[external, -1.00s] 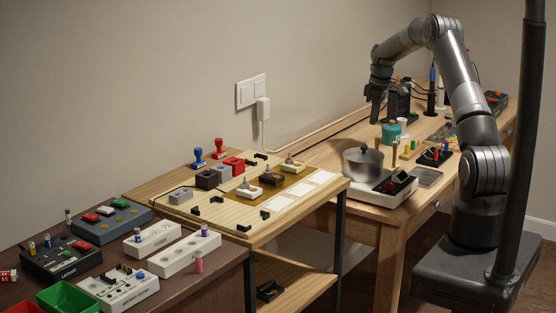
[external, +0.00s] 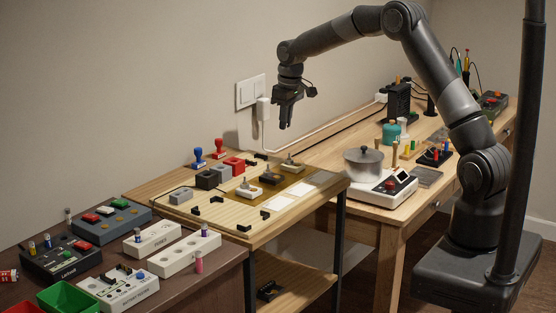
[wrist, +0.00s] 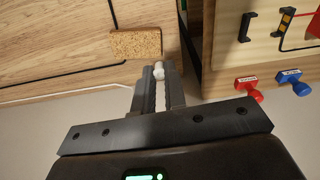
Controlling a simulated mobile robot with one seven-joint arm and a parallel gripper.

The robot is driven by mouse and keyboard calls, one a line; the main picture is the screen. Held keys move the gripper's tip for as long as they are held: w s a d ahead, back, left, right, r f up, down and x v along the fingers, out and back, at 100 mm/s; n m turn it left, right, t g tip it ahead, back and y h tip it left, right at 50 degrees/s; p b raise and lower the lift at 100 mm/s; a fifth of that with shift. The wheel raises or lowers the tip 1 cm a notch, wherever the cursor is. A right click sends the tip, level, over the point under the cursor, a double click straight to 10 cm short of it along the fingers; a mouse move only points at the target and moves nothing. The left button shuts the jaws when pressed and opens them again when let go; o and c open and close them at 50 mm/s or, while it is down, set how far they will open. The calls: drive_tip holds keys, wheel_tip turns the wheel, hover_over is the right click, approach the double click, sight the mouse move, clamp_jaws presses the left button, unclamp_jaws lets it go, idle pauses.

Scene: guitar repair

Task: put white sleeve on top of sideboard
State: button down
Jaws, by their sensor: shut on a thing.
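My gripper (external: 285,122) hangs pointing down in the external view, above the gap between the middle wooden stand and the right desk. In the wrist view its fingers (wrist: 158,80) are shut on a small white piece, the white sleeve (wrist: 159,68), at the tips. The sleeve is too small to make out in the external view. A dark brown cabinet (external: 215,285) at the lower left may be the sideboard; I cannot tell for sure. Its top carries several boxes.
The middle stand (external: 150,190) holds switches, black brackets, a red stamp (external: 219,149) and a blue stamp (external: 198,158). The right desk (external: 325,155) carries a metal pot (external: 363,161) on a scale. A cork block (wrist: 136,44) lies below in the wrist view. A plug and cable hang on the wall.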

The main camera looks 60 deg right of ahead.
drive_tip(key=a+r, duration=0.1)
drive_tip(key=a, duration=1.2)
drive_tip(key=shift+a+r+m, duration=0.15)
drive_tip(key=shift+r+m, duration=0.15)
drive_tip(key=shift+r, duration=0.1)
drive_tip(key=shift+s, duration=0.1)
drive_tip(key=s+a+r+n, duration=0.1)
drive_tip(key=s+a+n, duration=0.25)
drive_tip(key=a, duration=0.75)
drive_tip(key=s+a+r+n, duration=0.15)
drive_tip(key=s+a, duration=0.25)
drive_tip(key=a, duration=0.7)
drive_tip(key=n+y, duration=0.1)
drive_tip(key=n, duration=0.5)
hover_over(213, 263)
drive_tip(key=d, duration=0.1)
wheel_tip(213, 263, down, 6)
drive_tip(key=shift+r, duration=0.1)
drive_tip(key=shift+s+a+f, duration=0.1)
drive_tip(key=shift+a+f, duration=0.25)
drive_tip(key=shift+f, duration=1.9)
drive_tip(key=shift+f, duration=0.15)
